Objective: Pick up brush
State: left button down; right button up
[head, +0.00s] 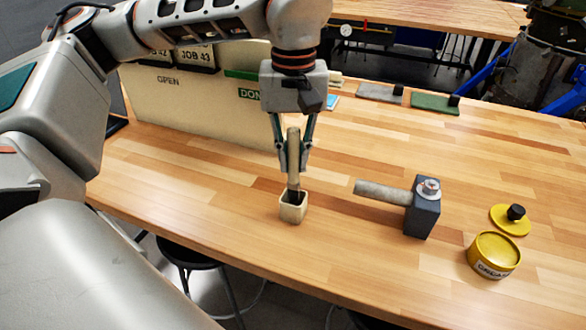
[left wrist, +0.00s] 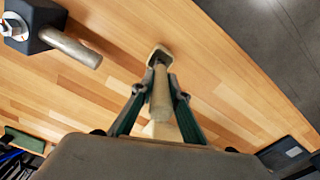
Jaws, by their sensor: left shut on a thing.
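The brush (head: 294,170) has a pale wooden handle and stands nearly upright, with its dark lower end in a small cream square cup (head: 292,210). My left gripper (head: 293,165) points down and is shut on the brush handle. In the left wrist view the handle (left wrist: 161,95) lies between the two fingers (left wrist: 160,98), with the cup (left wrist: 159,54) beyond its lower end. The bristles are hidden inside the cup. My right gripper is not in view.
A dark block with a grey cylinder (head: 384,192) lies right of the cup. A yellow tin (head: 494,254) and yellow lid (head: 510,219) are farther right. A cream board (head: 200,110) stands behind left. Grey and green pads (head: 435,104) lie at the back. The table's front edge is near the cup.

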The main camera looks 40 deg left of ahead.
pick_arm(q)
notch_tip(320, 180, up, 15)
jog(key=shift+r+p, duration=0.2)
jog(key=shift+p, duration=1.05)
dwell(1.5)
